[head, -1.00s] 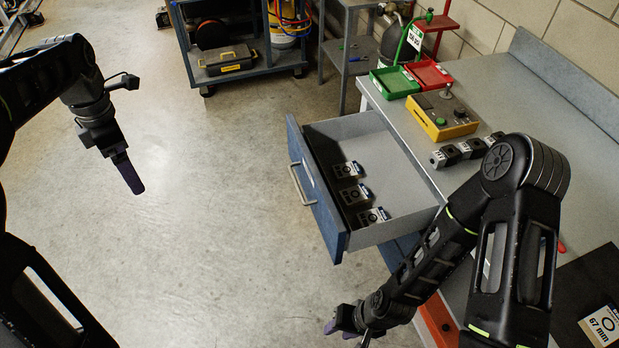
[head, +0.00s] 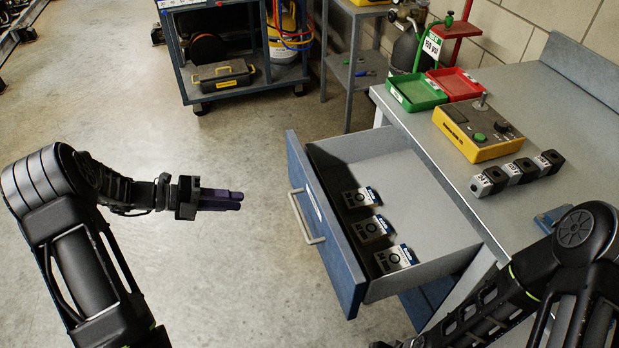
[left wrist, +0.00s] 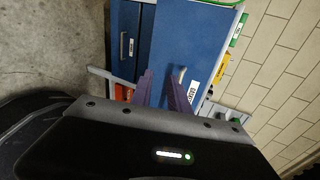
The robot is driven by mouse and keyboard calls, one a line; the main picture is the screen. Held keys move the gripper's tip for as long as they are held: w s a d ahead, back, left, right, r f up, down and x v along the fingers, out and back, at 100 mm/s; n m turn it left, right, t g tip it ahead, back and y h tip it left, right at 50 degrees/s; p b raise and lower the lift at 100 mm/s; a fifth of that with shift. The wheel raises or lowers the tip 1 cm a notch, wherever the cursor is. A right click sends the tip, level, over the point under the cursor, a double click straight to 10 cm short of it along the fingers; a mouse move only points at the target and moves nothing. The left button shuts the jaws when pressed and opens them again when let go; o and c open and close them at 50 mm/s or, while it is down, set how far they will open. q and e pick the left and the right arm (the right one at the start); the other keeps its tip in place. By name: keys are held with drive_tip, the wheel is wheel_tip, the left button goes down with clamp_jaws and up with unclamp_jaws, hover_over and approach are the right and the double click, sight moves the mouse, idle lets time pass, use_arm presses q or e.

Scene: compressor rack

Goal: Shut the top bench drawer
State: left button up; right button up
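The top bench drawer (head: 330,225) is pulled well out from the workbench. It has a blue front, a metal bar handle (head: 305,217) and grey inner walls. Three small labelled boxes (head: 370,229) lie inside along the front. My left gripper (head: 241,200) is left of the drawer front, apart from the handle, with its purple fingers pointing towards it. In the left wrist view the fingers (left wrist: 160,84) stand apart with nothing between them, and the blue drawer front (left wrist: 190,45) shows beyond. My right arm comes in at the lower right; its fingers are out of frame.
On the bench top (head: 440,150) are a green tray (head: 416,92), a red tray (head: 456,84), a yellow control box (head: 478,132) and three small dark blocks (head: 516,172). A blue cart (head: 186,75) stands at the back. The floor left of the drawer is clear.

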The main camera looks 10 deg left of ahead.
sight(298, 185)
use_arm(q)
drive_tip(key=shift+w+r+n+t, duration=0.5)
drive_tip(key=shift+w+r, duration=0.2)
drive_tip(key=shift+w, duration=0.2)
drive_tip(key=shift+c, duration=0.8)
drive_tip(key=shift+w+a+r, duration=0.1)
drive_tip(key=shift+w+r, duration=0.05)
drive_tip(key=shift+r, duration=0.1)
drive_tip(key=shift+c, duration=0.6)
clamp_jaws()
drive_tip(key=x, duration=0.4)
drive_tip(key=r+x, duration=0.1)
drive_tip(key=x, duration=0.8)
drive_tip(key=shift+w+d, duration=0.3)
drive_tip(key=shift+d, duration=0.2)
drive_tip(key=shift+r, duration=0.1)
